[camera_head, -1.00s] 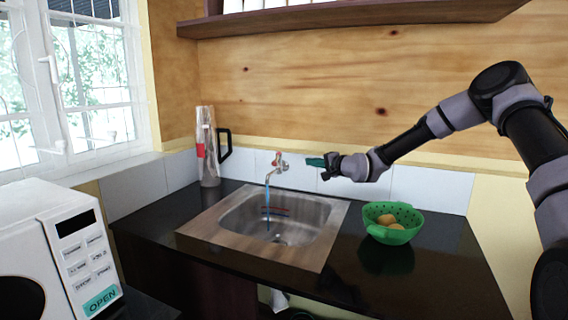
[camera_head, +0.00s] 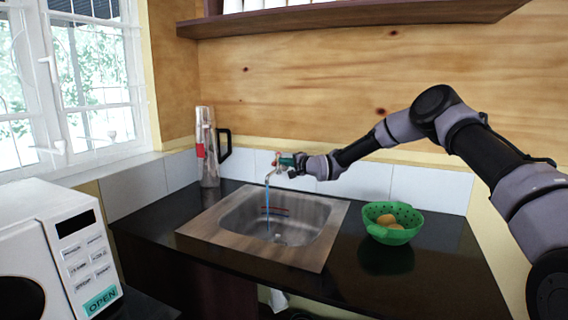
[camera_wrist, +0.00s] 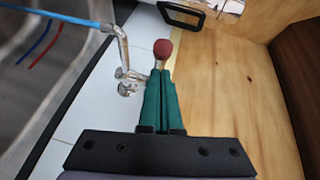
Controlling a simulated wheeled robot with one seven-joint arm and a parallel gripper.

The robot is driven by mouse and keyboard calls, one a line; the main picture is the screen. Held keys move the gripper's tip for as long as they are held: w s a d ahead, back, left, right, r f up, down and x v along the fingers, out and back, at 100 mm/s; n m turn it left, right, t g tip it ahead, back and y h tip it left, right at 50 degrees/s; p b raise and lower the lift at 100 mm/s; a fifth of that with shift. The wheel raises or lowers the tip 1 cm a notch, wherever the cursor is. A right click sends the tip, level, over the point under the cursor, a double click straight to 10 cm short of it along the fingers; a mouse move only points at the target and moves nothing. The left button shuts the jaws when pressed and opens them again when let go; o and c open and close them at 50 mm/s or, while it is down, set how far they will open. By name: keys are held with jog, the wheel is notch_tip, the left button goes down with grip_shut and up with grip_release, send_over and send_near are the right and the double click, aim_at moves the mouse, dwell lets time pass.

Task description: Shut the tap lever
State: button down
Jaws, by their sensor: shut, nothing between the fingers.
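The tap (camera_head: 272,168) is on the tiled wall behind the sink, with blue water running from its spout into the basin. In the wrist view the metal tap (camera_wrist: 124,62) is left of my gripper, and its lever ends in a red knob (camera_wrist: 162,48). My gripper (camera_head: 287,160) has green fingers and is at the tap from the right. In the wrist view my gripper (camera_wrist: 163,74) is shut and empty, its fingertips close to the red knob, overlapping the lever in the picture. I cannot tell whether they touch.
The steel sink (camera_head: 235,243) is set in a black counter. A green colander (camera_head: 402,232) with brown round items stands to its right. A clear bottle-like container (camera_head: 208,160) stands at the back left, and a white microwave (camera_head: 50,250) is at the front left. A shelf (camera_head: 350,14) runs above.

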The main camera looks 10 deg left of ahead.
dwell(0.3)
jog(key=a, duration=0.2)
jog(key=s+a, duration=0.1)
jog(key=a, duration=0.1)
jog(key=shift+a, duration=0.4)
